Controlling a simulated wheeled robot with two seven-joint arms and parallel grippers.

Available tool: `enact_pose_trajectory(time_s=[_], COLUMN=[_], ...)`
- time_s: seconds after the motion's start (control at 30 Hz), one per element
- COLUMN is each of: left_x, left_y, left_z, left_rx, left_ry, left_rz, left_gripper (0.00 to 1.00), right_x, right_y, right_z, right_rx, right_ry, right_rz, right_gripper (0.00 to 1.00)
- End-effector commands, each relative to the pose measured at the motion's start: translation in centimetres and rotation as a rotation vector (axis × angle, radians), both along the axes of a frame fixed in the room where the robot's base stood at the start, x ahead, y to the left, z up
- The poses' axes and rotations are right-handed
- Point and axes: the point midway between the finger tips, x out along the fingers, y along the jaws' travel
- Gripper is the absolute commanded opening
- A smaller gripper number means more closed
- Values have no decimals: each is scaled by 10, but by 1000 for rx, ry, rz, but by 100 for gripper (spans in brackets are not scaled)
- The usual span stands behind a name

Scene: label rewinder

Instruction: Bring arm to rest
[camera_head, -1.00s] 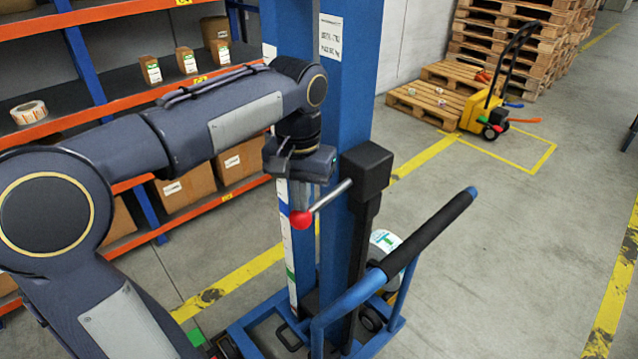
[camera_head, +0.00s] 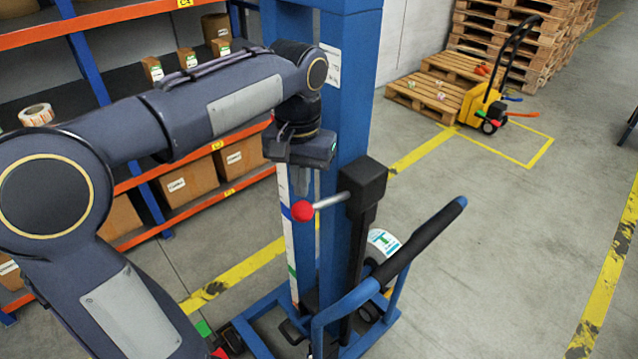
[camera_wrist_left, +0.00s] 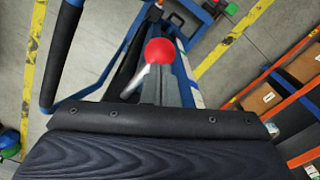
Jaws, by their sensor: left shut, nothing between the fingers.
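My left arm reaches in from the left in the head view. My left gripper (camera_head: 300,149) hangs at its end beside the blue column (camera_head: 342,120). It is shut and empty; its fingertips are hard to make out there. The red knob (camera_head: 303,211) of a metal lever is below the gripper, apart from it. In the left wrist view, the red knob (camera_wrist_left: 160,51) shows beyond the dark gripper body. My right gripper is not seen.
The blue lift trolley has a black-gripped handle (camera_head: 425,241) at its right. An orange-edged shelf with boxes (camera_head: 188,184) stands behind my left arm. A yellow pallet truck (camera_head: 481,105) and stacked pallets (camera_head: 505,45) are farther back.

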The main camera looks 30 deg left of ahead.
Motion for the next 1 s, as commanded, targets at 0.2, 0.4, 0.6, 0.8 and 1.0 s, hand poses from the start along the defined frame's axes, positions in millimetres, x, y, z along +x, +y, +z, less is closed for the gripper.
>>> enact_pose_trajectory(time_s=[0.2,0.4,0.6,0.8,1.0], left_x=[0,0,-4,-56,-125], left_y=[0,0,1,4,-15], left_z=[12,12,11,-3,-40], left_rx=[0,0,-10,-130,-272], left_ry=[0,-1,-8,-117,-317], left_rz=[0,0,-1,-17,-16], left_gripper=[0,0,0,0,0], right_x=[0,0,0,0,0], right_y=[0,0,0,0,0], right_z=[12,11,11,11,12], right_rx=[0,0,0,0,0], right_ry=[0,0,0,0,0], right_rz=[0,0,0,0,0], right_gripper=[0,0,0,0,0])
